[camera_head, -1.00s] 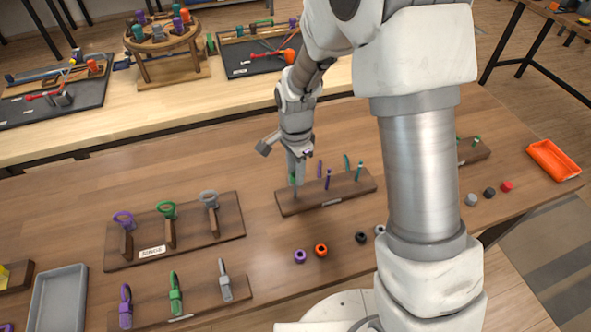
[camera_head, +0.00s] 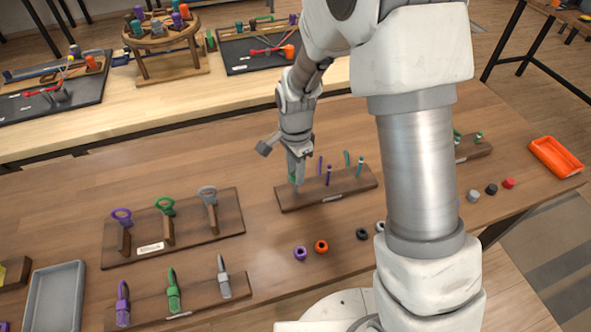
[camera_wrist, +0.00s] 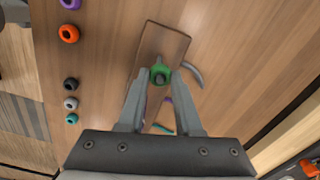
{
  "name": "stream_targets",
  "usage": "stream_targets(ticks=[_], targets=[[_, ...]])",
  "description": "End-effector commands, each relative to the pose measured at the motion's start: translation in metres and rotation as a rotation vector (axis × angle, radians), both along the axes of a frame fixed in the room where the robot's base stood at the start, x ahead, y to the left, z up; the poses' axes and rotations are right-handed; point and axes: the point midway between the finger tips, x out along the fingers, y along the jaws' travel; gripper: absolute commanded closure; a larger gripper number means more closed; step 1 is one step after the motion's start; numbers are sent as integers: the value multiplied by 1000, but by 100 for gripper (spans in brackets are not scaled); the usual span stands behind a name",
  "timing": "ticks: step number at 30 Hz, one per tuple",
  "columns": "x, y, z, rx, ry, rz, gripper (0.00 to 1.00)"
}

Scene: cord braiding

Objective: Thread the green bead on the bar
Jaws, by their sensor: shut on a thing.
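The green bead (camera_wrist: 160,74) is between my fingertips in the wrist view. A grey bar end (camera_wrist: 160,79) shows in the bead's hole, so the bead looks to be around the bar. My gripper (camera_head: 296,178) is shut on the bead and points down over the left end of a dark wooden board (camera_head: 335,195). In the head view the bead (camera_head: 293,181) is a small green patch at the fingertips, and the bar beneath is mostly hidden.
Purple pegs (camera_head: 328,175) and teal pegs (camera_head: 360,166) stand on the same board, right of my gripper. Purple (camera_head: 300,253), orange (camera_head: 321,246) and black (camera_head: 362,234) beads lie in front. A board with ring-topped pieces (camera_head: 175,245) stands left.

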Motion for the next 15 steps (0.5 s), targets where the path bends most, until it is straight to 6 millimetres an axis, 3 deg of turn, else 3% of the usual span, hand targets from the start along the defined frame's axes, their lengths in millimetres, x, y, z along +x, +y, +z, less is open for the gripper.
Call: stream_targets(ticks=[6,7,12,15], targets=[[0,0,0,0,0,0,100],[0,0,0,0,0,0,65],[0,0,0,0,0,0,34],[0,0,0,0,0,0,32]])
